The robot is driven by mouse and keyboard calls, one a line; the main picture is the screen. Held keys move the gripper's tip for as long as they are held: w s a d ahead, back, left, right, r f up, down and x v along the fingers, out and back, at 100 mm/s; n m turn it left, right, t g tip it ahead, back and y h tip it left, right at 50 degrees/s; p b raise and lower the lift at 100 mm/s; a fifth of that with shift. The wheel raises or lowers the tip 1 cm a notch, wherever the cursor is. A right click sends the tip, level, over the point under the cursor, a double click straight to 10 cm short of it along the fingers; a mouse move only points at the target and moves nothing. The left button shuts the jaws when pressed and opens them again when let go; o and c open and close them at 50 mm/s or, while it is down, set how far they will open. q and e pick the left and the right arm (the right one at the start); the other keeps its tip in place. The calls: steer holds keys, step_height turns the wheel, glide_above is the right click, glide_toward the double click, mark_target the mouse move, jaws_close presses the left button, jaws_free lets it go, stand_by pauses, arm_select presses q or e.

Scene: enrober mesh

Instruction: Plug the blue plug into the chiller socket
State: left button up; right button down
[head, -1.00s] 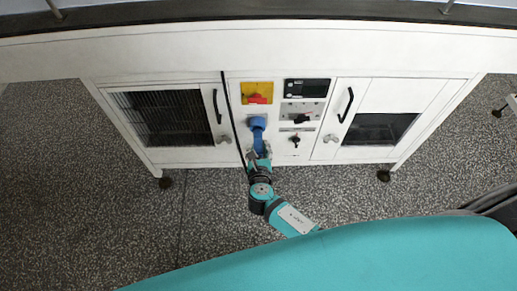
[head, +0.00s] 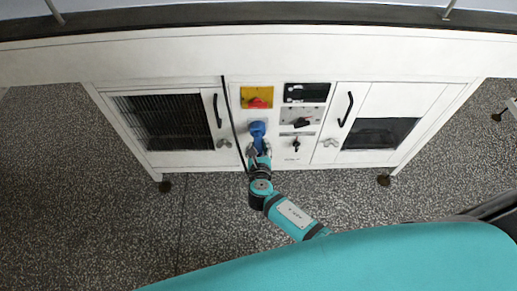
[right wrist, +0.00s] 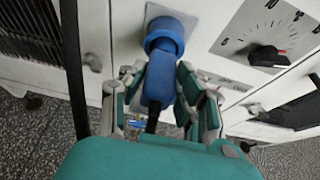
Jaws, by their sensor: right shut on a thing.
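The blue plug (head: 260,145) is at the white cabinet's middle panel, below the yellow plate with the red switch. My right gripper (head: 259,152) is shut on the plug, with its fingers on either side of the body in the right wrist view (right wrist: 160,85). The plug's front meets the blue round chiller socket (right wrist: 165,35) on a grey plate, which also shows in the head view (head: 257,128). The plug lines up roughly with the socket; how deep it sits I cannot tell. A dark cable leaves the plug's rear. My left gripper is not in view.
A black cable (head: 234,125) hangs down the cabinet front just left of the socket. A dial with a red-tipped knob (right wrist: 268,55) is right of it. Doors with black handles (head: 346,108) flank the panel. The speckled floor in front is clear.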

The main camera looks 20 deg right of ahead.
steer(key=shift+w+d+r, duration=0.1)
steer(key=shift+w+d, duration=0.15)
steer(key=shift+w, duration=0.55)
steer(key=c, duration=0.9)
jaws_free()
steer(key=shift+s, duration=0.2)
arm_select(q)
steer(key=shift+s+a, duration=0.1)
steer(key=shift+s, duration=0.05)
arm_select(e)
steer(key=v, duration=0.7)
steer(key=shift+s+a, duration=0.2)
steer(key=shift+s, duration=0.15)
